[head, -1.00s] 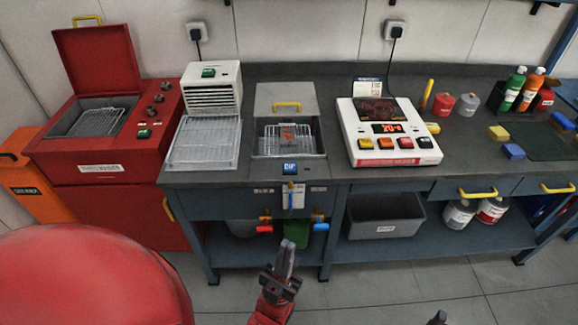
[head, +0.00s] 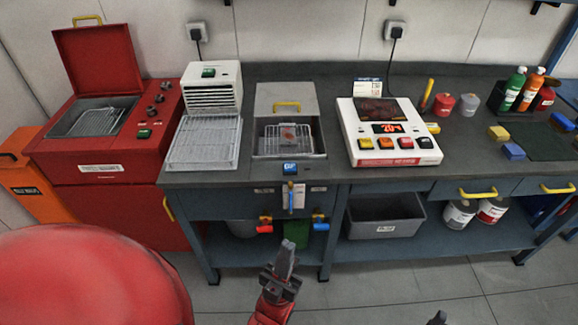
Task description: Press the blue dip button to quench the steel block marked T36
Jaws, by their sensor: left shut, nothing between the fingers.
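The blue dip button (head: 290,168) sits on the front edge of the bench, below the quench tank (head: 262,150). A wire basket (head: 303,144) shows in the open tank, with a small block with a reddish patch (head: 288,133) in it. Its marking is too small to read, so I cannot tell if it is T36. My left gripper (head: 285,255) is shut and empty, in front of the bench, lower in the picture than the button and apart from it. A dark tip at the bottom edge may be my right gripper (head: 438,318); its fingers cannot be made out.
A red furnace (head: 110,145) with its lid up stands left. A wire rack (head: 204,142) lies beside the tank. A white console (head: 394,150) with coloured buttons stands right. Red (head: 265,228) and blue (head: 321,227) handles stick out under the bench front. The floor ahead is clear.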

